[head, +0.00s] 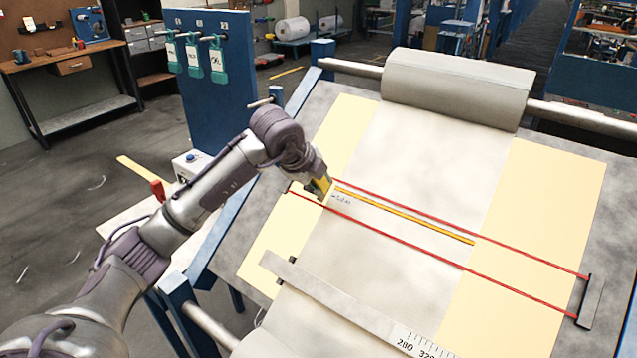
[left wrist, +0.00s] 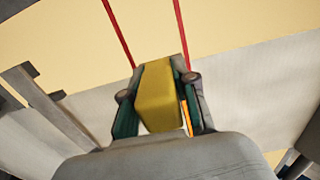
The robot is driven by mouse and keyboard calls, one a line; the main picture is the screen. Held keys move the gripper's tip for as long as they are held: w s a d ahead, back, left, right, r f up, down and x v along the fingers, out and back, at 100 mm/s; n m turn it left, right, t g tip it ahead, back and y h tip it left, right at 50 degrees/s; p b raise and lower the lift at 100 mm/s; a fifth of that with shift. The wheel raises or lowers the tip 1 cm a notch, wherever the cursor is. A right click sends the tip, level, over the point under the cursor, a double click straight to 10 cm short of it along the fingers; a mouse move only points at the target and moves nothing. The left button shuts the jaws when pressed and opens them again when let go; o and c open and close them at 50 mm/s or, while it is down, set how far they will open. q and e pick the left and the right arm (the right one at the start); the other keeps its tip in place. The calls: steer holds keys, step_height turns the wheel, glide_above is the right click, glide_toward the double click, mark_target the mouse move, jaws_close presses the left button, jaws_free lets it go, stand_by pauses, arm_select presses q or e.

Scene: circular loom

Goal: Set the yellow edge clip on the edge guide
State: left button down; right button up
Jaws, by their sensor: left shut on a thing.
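The yellow edge clip (left wrist: 158,97) is a block held between the two fingers of my left gripper (left wrist: 160,108), which is shut on it. In the head view the left gripper (head: 319,189) is at the left border of the grey fabric, with part of the clip (head: 322,184) showing. I cannot tell whether the clip touches the surface below. No part is clearly marked as the edge guide; a long grey bar (head: 330,298) crosses the fabric nearer to me, and its end also shows in the left wrist view (left wrist: 48,105). My right gripper is not in view.
Two red lines (head: 390,227) and a thin yellow strip (head: 405,217) cross the fabric (head: 420,150). A dark end bar (head: 590,300) is at right. A fabric roll (head: 455,88) lies at the back. A blue panel with hanging tags (head: 212,85) stands behind my left arm.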

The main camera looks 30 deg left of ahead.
arm_select(q)
steer(key=shift+f+b, duration=0.3)
steer(key=shift+f, duration=0.1)
steer(key=shift+d+f, duration=0.15)
steer(key=shift+f, duration=0.05)
stand_by(0.9)
steer(key=shift+r, duration=0.2)
stand_by(0.4)
steer(key=shift+b, duration=0.4)
steer(key=shift+r, duration=0.2)
steer(key=shift+w+r, duration=0.1)
steer(key=shift+w, duration=0.05)
stand_by(0.4)
steer(key=shift+b, duration=0.45)
stand_by(0.4)
steer(key=shift+f, duration=0.25)
stand_by(0.3)
